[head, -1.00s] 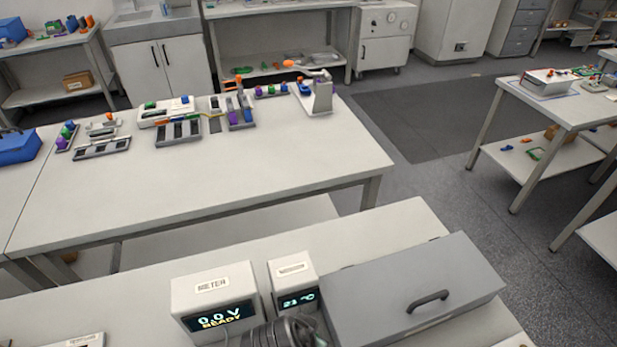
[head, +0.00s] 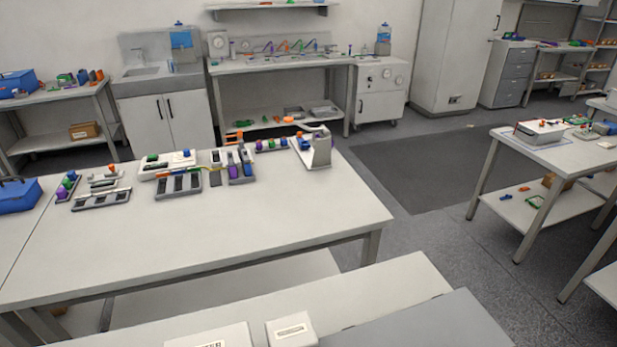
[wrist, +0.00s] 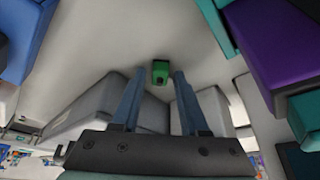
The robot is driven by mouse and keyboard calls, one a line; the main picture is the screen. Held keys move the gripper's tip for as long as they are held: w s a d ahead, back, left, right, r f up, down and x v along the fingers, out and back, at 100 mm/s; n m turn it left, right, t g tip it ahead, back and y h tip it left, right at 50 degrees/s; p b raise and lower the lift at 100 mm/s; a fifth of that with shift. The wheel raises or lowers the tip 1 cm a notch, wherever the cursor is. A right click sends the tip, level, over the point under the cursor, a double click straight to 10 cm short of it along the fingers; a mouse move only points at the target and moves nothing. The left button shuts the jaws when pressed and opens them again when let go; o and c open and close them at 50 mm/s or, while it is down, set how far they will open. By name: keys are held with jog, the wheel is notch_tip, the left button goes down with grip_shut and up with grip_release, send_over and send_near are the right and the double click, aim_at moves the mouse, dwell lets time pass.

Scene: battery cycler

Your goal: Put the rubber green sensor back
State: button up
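A small green piece (wrist: 160,72), which may be the rubber green sensor, shows in the wrist view against a pale surface. It appears between the tips of my gripper (wrist: 158,76), with a visible gap on either side. The two dark blue-grey fingers stand apart and hold nothing that I can see. I cannot tell how far the green piece lies from the fingertips. My gripper is not in the head view. The meter (head: 210,337) and a smaller white box (head: 291,329) show only their tops at the lower edge.
A white table (head: 210,230) holds trays with coloured parts along its back edge; its front is clear. A grey lid (head: 430,322) is at lower right. Purple (wrist: 268,40) and blue (wrist: 25,35) shapes flank the wrist view.

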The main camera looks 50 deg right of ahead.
jog(key=shift+o, duration=0.4)
jog(key=shift+r, duration=0.3)
jog(key=v, duration=1.1)
jog(key=shift+a+r, duration=0.3)
